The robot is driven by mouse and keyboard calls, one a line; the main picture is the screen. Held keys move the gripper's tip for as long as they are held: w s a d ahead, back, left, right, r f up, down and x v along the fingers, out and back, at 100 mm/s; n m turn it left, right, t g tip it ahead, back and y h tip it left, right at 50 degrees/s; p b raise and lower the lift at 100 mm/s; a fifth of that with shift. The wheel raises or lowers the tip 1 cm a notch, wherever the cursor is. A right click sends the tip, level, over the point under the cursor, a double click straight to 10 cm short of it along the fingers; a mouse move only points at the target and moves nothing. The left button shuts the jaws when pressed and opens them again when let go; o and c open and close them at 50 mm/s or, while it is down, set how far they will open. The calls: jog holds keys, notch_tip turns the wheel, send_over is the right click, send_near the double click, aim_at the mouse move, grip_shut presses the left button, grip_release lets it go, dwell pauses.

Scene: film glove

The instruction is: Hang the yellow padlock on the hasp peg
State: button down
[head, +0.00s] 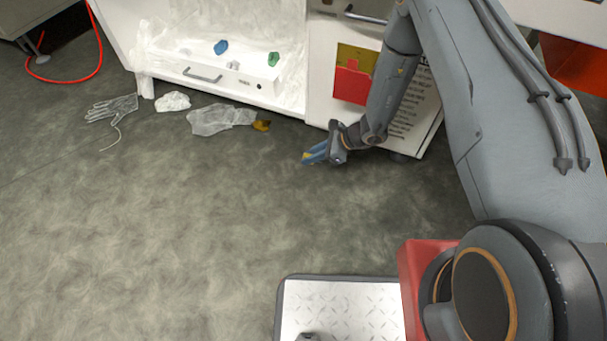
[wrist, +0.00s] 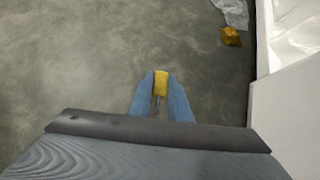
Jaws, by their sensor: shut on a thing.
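My gripper (head: 308,157) is in front of the white cabinet, above the floor, with its blue fingers pointing left. In the wrist view the fingers (wrist: 160,86) are shut on the yellow padlock (wrist: 160,80), which shows as a small yellow block between the tips. A greyish metal part, perhaps the shackle, shows below the yellow in that view. In the head view only a speck of yellow shows at the fingertips. I cannot make out the hasp peg in either view.
The white cabinet (head: 325,95) bears a red and yellow panel (head: 352,82), partly behind my arm. A white drawer (head: 225,78) holds blue and green lumps. Clear film (head: 215,119), an orange-yellow scrap (head: 261,126) and a pale glove (head: 112,107) lie on the floor. Open floor lies left of my gripper.

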jog(key=shift+a+f, duration=0.1)
jog(key=shift+a, duration=0.05)
jog(key=shift+f, duration=0.25)
notch_tip(320, 180, down, 9)
jog(key=b, duration=0.4)
jog(key=shift+f, duration=0.15)
jog(key=c, duration=1.6)
grip_release()
jog(key=shift+c, duration=0.2)
jog(key=shift+f+b, duration=0.1)
jog(key=shift+b, duration=0.2)
jog(key=p+v, duration=0.4)
jog(key=v, duration=0.4)
jog(key=shift+w, duration=0.15)
